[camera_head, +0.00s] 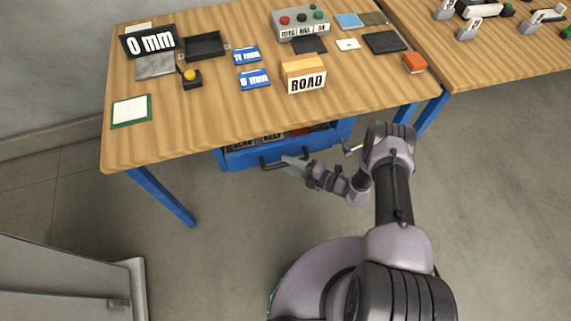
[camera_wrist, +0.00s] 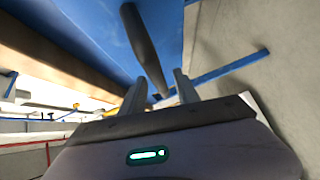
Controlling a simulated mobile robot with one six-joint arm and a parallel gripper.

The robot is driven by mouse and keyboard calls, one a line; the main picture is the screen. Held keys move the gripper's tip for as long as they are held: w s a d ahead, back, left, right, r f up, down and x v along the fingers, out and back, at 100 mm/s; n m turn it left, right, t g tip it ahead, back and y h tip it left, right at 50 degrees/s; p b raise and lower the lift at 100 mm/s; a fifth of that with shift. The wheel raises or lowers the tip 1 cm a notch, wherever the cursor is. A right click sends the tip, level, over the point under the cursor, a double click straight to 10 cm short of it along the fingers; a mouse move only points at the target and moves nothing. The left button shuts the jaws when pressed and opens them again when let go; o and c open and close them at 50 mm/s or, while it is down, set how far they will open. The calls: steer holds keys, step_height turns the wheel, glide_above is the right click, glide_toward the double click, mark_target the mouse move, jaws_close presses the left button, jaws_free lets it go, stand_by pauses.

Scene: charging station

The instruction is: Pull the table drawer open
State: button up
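The blue table drawer (camera_head: 240,157) is under the front edge of the wooden table, partly pulled out, with some of its contents showing. Its dark bar handle (camera_head: 268,165) is on the drawer front. My gripper (camera_head: 290,161) is at the right part of this handle. In the wrist view, the blue drawer front (camera_wrist: 90,35) fills the upper left and the dark handle (camera_wrist: 141,40) runs down between the two fingers of my gripper (camera_wrist: 160,80). The fingers stand apart with gaps beside the bar. Whether either finger touches it cannot be told.
The wooden table (camera_head: 190,120) carries signs, trays and a button box (camera_head: 300,23). A blue table leg (camera_head: 163,195) stands at the left. A second table (camera_head: 470,70) is at the right. A grey cabinet (camera_head: 60,285) is at lower left. The floor before the drawer is clear.

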steer(key=shift+x, duration=0.85)
jaws_close()
stand_by(0.8)
